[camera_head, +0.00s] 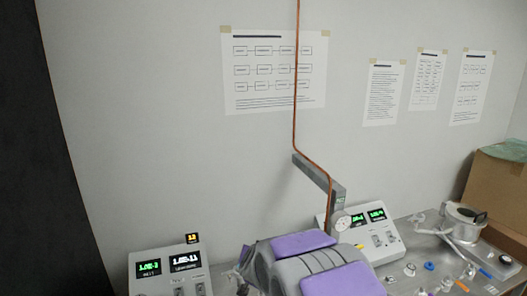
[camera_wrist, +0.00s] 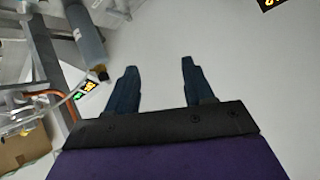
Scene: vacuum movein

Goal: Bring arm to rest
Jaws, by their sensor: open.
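My gripper (camera_wrist: 157,75) shows in the wrist view as two dark blue fingers spread apart on a black mount with a purple part below. It is open, and nothing is between the fingers. Pale, plain surface lies beyond it. In the head view my grey and purple arm (camera_head: 348,282) is at the bottom centre, in front of the bench. I cannot make out the fingertips in the head view.
The metal bench (camera_head: 420,270) holds two display boxes, one at left (camera_head: 170,272) and one at right (camera_head: 372,232). A copper tube (camera_head: 296,90) and grey bracket (camera_head: 318,175) stand behind my arm. Small fittings, a round vessel (camera_head: 463,222) and a cardboard box (camera_head: 500,190) are at right.

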